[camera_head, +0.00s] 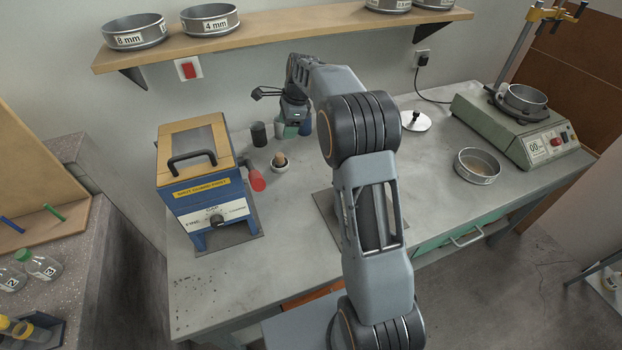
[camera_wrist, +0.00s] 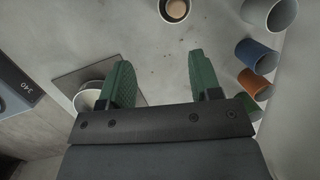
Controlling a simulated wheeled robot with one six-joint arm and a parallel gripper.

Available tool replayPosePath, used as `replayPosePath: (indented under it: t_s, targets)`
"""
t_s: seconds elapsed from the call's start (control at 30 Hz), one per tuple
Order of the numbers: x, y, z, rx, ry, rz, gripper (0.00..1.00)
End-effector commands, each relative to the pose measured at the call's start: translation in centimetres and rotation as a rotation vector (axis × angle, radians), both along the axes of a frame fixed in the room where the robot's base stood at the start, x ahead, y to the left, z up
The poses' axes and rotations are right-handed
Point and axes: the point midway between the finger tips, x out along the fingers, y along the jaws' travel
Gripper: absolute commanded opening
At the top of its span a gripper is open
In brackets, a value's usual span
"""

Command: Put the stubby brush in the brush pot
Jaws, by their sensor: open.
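My gripper (camera_wrist: 160,78) is open, its two green fingers apart with bare bench between them. In the head view my gripper (camera_head: 291,128) hangs low at the back of the bench, close to a blue cup (camera_head: 306,127). A small pale cup (camera_head: 280,167) holds a tan round-topped piece (camera_head: 278,157). The tan piece also shows at the top of the wrist view (camera_wrist: 176,9), ahead of the fingers and apart from them. I cannot tell whether it is the stubby brush. A dark cylindrical pot (camera_head: 259,134) stands left of my gripper; I cannot confirm which container is the brush pot.
In the wrist view, grey (camera_wrist: 283,14), blue (camera_wrist: 257,53) and orange (camera_wrist: 254,83) cups line the right side. A pale round dish (camera_wrist: 86,99) sits at left. A blue and yellow machine (camera_head: 208,185) stands left on the bench; a shelf (camera_head: 290,35) hangs above.

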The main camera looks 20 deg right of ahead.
Motion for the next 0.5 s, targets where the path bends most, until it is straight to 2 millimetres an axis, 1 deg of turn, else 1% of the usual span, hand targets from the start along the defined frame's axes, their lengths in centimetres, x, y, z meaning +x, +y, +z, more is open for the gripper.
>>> replayPosePath:
  t_s: [0.03, 0.07, 0.1, 0.17, 0.2, 0.23, 0.27, 0.3, 0.37, 0.4, 0.5]
  targets:
    - [-1.8, 0.5, 1.7, -0.031, -0.036, 0.094, 0.58]
    - [-3.0, 0.8, 2.4, -0.053, -0.057, 0.161, 0.58]
    - [-4.7, 1.1, 3.4, -0.084, -0.085, 0.253, 0.58]
    - [-7.4, 1.5, 4.5, -0.132, -0.128, 0.397, 0.58]
    - [-9.2, 1.8, 5.1, -0.166, -0.153, 0.494, 0.58]
    - [-10.6, 2.0, 5.5, -0.191, -0.171, 0.566, 0.58]
    - [-12.0, 2.2, 5.8, -0.215, -0.189, 0.639, 0.58]
    - [-13.9, 2.3, 6.0, -0.249, -0.211, 0.733, 0.58]
    - [-16.7, 2.6, 6.2, -0.298, -0.240, 0.873, 0.58]
    - [-18.4, 2.7, 6.1, -0.328, -0.257, 0.961, 0.58]
    - [-22.4, 2.9, 5.5, -0.400, -0.292, 1.166, 0.58]
